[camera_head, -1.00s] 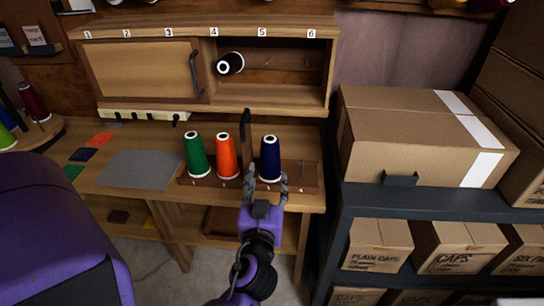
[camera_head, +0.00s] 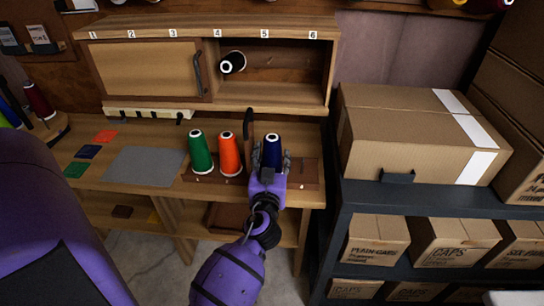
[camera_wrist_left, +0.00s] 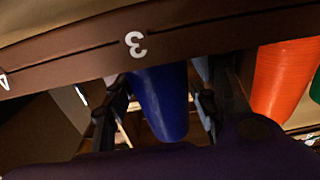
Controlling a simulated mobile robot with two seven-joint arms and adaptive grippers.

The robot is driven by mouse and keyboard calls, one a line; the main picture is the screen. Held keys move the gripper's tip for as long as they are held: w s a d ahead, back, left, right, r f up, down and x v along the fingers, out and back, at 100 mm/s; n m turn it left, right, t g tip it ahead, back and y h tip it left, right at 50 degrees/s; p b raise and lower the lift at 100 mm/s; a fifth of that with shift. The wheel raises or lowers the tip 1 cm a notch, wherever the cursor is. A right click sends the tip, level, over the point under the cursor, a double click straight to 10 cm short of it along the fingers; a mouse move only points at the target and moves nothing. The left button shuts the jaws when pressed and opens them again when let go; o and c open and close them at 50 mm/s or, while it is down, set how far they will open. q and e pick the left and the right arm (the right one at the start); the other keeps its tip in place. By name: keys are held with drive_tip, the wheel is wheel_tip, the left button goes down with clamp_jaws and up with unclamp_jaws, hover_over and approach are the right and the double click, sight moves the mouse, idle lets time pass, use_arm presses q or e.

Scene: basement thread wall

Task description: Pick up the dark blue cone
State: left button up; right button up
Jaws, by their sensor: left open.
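The dark blue cone (camera_head: 273,149) stands upright on the wooden rack (camera_head: 310,172), beside the orange cone (camera_head: 230,155) and the green cone (camera_head: 201,154). In the wrist view the blue cone (camera_wrist_left: 160,100) shows between the two fingers, at the position marked 3. My left gripper (camera_head: 271,160) is open, with one finger on each side of the blue cone. Whether the fingers touch it cannot be told. The gripper hides the cone's lower part in the head view. My right gripper is not in view.
A cabinet (camera_head: 150,72) with a sliding door and a black cone (camera_head: 232,62) is behind. A grey mat (camera_head: 145,166) lies left. Cardboard boxes (camera_head: 400,135) fill the shelf at right.

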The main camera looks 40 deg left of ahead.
use_arm(q)
drive_tip(key=c, duration=1.1)
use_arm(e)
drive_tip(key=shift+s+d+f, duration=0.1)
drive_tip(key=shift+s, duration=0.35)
use_arm(q)
drive_tip(key=shift+o, duration=0.2)
drive_tip(key=shift+r, duration=0.6)
wheel_tip(320, 180, up, 8)
drive_tip(key=p, duration=0.2)
drive_tip(key=shift+r+p, duration=0.25)
drive_tip(key=shift+p, duration=0.1)
wheel_tip(320, 180, up, 18)
drive_tip(key=p, duration=0.3)
drive_tip(key=shift+r, duration=0.2)
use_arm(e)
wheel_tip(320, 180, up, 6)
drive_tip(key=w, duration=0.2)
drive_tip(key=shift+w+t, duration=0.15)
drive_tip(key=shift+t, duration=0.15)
